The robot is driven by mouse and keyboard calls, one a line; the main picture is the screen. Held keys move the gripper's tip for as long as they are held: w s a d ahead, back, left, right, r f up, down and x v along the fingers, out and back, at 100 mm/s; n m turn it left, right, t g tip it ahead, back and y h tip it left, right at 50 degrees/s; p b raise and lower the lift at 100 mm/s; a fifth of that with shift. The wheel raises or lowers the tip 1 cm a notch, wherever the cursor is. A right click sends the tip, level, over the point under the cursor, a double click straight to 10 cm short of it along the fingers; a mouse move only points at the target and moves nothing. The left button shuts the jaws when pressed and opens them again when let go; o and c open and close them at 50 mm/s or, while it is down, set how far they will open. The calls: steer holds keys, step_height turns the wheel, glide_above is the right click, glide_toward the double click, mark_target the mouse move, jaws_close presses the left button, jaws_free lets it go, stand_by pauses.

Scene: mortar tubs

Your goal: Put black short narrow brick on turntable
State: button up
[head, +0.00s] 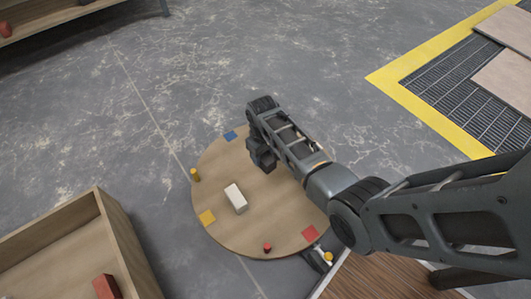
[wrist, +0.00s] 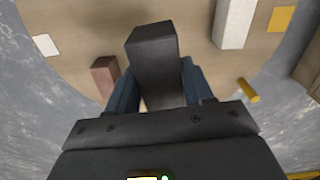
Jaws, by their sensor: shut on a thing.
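The turntable (head: 215,160) is a round wooden disc on the floor with coloured square patches. My gripper (head: 262,158) is over its far part. In the wrist view my gripper (wrist: 160,85) is shut on the black brick (wrist: 153,50), which lies between its two blue fingers. The turntable (wrist: 85,20) shows behind the brick. I cannot tell whether the brick touches it. In the head view the dark brick cannot be told apart from the gripper.
A white brick (head: 236,199) lies on the turntable; a reddish-brown brick (wrist: 104,74) is near my gripper. A yellow cylinder (head: 195,175) and a red one (head: 267,248) stand near the rim. A wooden crate (head: 125,245) is at left; a yellow-edged grate (head: 460,85) is at right.

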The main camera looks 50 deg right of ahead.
steer(key=shift+s+d+f, duration=0.3)
steer(key=shift+d+f, duration=0.05)
steer(key=shift+f, duration=0.15)
step_height(320, 180, down, 11)
steer(key=b, duration=1)
steer(key=shift+r, duration=0.15)
steer(key=shift+f+b, duration=0.35)
steer(key=shift+f, duration=0.1)
steer(key=o, duration=1.4)
steer(key=shift+o, duration=0.2)
step_height(320, 180, up, 8)
steer(key=p, duration=0.4)
steer(key=shift+f, duration=0.1)
